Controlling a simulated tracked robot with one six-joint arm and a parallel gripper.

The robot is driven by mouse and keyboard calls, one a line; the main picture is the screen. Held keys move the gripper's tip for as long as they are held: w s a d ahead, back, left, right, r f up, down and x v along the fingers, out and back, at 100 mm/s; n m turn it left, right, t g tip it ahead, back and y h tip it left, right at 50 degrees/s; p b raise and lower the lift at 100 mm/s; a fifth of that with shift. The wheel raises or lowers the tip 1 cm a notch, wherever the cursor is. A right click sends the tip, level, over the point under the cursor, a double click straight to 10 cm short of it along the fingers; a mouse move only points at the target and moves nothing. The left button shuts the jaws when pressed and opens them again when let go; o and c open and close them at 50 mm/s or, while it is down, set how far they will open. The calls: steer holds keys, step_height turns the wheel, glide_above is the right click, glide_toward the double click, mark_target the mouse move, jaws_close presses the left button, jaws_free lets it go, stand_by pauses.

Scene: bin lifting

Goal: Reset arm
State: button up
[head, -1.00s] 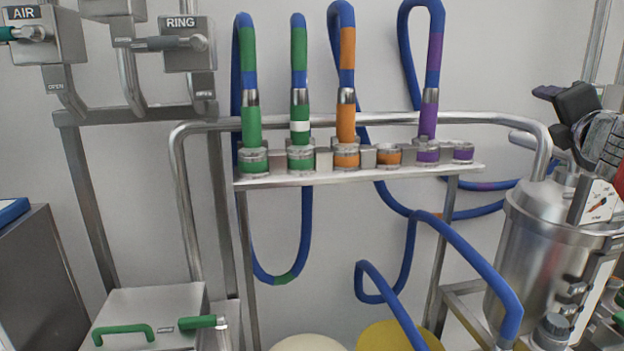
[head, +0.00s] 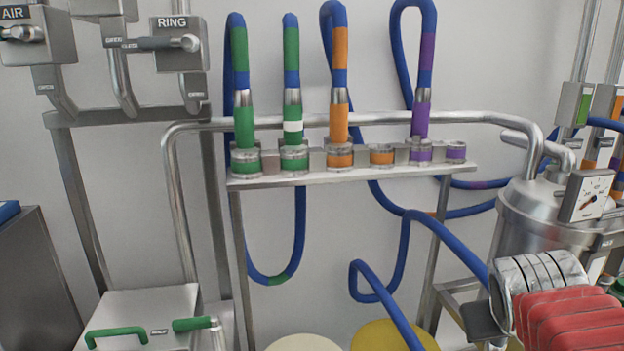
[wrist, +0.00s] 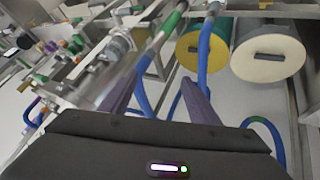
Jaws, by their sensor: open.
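My gripper (wrist: 160,80) shows in the wrist view, with its two dark fingers spread apart and nothing between them. Beyond the fingers are blue hoses and the round ends of a yellow cylinder (wrist: 203,52) and a cream cylinder (wrist: 270,60). In the head view my arm, with silver rings and a red ribbed sleeve, is at the lower right in front of the steel vessel (head: 520,215). The gripper's fingers cannot be made out there.
A steel rack shelf (head: 350,177) carries several colour-banded hose couplings. A blue hose (head: 450,240) loops towards the vessel. A pressure gauge (head: 587,195) stands above my arm. A steel box (head: 140,310) with green handles is at the lower left.

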steer(key=s+a+f+y, duration=0.2)
steer(key=s+a+f, duration=0.1)
steer(key=a, duration=0.5)
steer(key=s+a+f+n+y, duration=0.1)
steer(key=s+a+f+y, duration=0.1)
steer(key=s+a, duration=0.3)
steer(key=a+f, duration=0.1)
steer(key=a, duration=0.2)
steer(key=shift+s+f+g, duration=0.15)
steer(key=shift+g, duration=0.25)
